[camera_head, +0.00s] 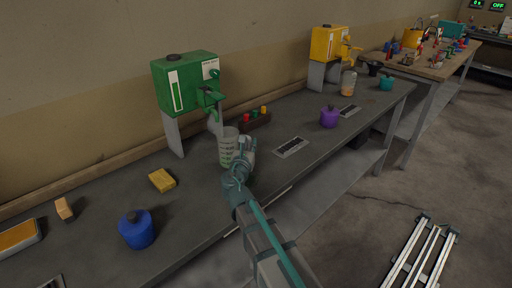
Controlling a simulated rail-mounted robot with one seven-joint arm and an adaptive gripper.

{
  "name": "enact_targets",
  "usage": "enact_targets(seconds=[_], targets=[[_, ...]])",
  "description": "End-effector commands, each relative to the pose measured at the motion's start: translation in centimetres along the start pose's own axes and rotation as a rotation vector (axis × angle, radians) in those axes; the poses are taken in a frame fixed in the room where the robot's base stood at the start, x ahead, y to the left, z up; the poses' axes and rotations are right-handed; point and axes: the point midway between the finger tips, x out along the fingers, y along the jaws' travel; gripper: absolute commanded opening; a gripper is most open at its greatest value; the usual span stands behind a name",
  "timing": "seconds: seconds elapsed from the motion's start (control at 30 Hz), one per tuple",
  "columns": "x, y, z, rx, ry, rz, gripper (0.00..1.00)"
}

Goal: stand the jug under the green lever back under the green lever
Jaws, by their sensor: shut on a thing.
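The green drum (186,84) stands raised on a grey stand at the back of the bench, with its green lever (211,97) and tap on its right front. A clear jug (227,148) with green markings stands upright just below and in front of the green lever. A thin pale vertical strip shows between the tap and the jug; I cannot tell what it is. My gripper (242,156) is at the jug's right side and shut on it. My gripper partly hides the jug's lower right, so I cannot tell whether its base touches the bench.
A yellow drum (328,43) stands farther right, with another jug (348,83) below it. A blue container (137,228), yellow sponge (162,180), purple container (329,117) and dark grate (290,147) are on the bench. A rack (254,121) with small coloured items is behind my gripper.

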Motion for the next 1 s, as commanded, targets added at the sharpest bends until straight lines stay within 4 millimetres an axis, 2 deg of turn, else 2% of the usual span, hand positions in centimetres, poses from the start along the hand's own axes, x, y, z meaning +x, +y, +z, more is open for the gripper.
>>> enact_targets(seconds=[0.2,0.5,1.0], targets=[[0.7,2.1,0.0,0.0,0.0,0.002,0.0],[1.2,3.7,-0.1,0.0,0.0,0.001,0.0],[1.3,4.0,-0.1,0.0,0.0,0.001,0.0]])
